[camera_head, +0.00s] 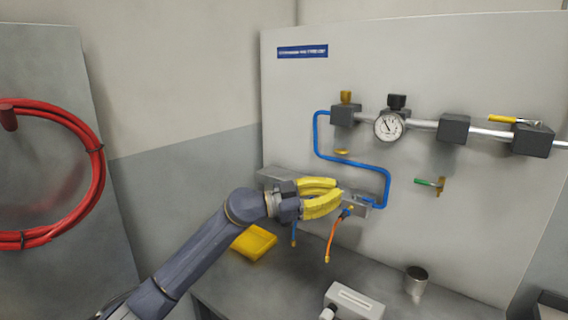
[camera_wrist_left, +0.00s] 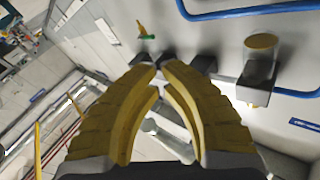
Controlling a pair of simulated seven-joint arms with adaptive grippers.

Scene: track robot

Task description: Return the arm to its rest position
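My left gripper (camera_head: 341,192) has yellow ribbed fingers and is at the centre of the head view, in front of the grey wall panel (camera_head: 450,60). It also shows in the left wrist view (camera_wrist_left: 160,66). Its fingertips are close together with a narrow gap between them, and I see nothing held. My left arm (camera_head: 190,265) is stretched out from the lower left. An orange hose (camera_head: 330,246) with a blue end hangs just right of and below the fingers; I cannot tell whether they touch it. My right gripper is not in view.
A blue pipe (camera_head: 350,163) and a gauge (camera_head: 389,125) are on the panel. A yellow block (camera_head: 253,242), a pale box (camera_head: 355,302) and a metal cup (camera_head: 415,284) are on the grey bench (camera_head: 285,283). A red hose coil (camera_head: 97,180) hangs at the left.

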